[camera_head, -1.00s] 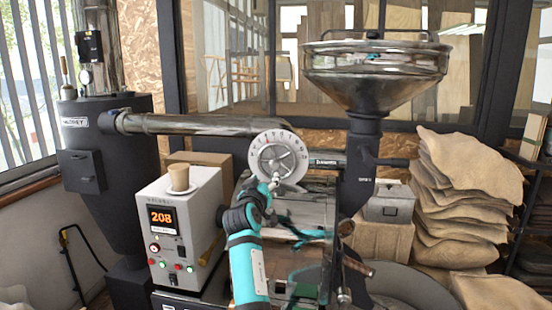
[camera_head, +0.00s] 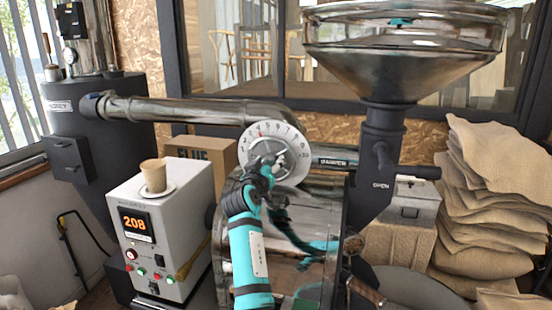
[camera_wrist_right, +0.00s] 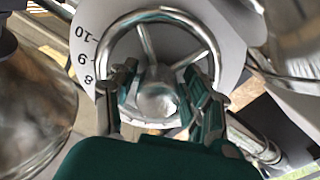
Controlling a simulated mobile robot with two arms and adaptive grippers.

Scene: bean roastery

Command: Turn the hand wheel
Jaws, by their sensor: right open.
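The hand wheel (camera_head: 284,158) is a silver spoked ring with a hub, in front of a white dial with numbers, at the end of the metal pipe. In the right wrist view the wheel (camera_wrist_right: 134,22) fills the upper middle, with the dial numbers 8, 9 and 10 at its left. My right gripper (camera_head: 268,160) is at the wheel's lower left in the head view. In the wrist view my right gripper (camera_wrist_right: 168,80) is open, its fingers on either side of the hub and overlapping the rim. I cannot tell whether they touch it. My left gripper is not in view.
A grey control box (camera_head: 160,235) reading 208, with a paper cup (camera_head: 153,175) on top, stands left of my arm. A large metal hopper (camera_head: 400,55) and a damper handle (camera_head: 405,170) are to the right. Stacked sacks (camera_head: 490,200) stand far right.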

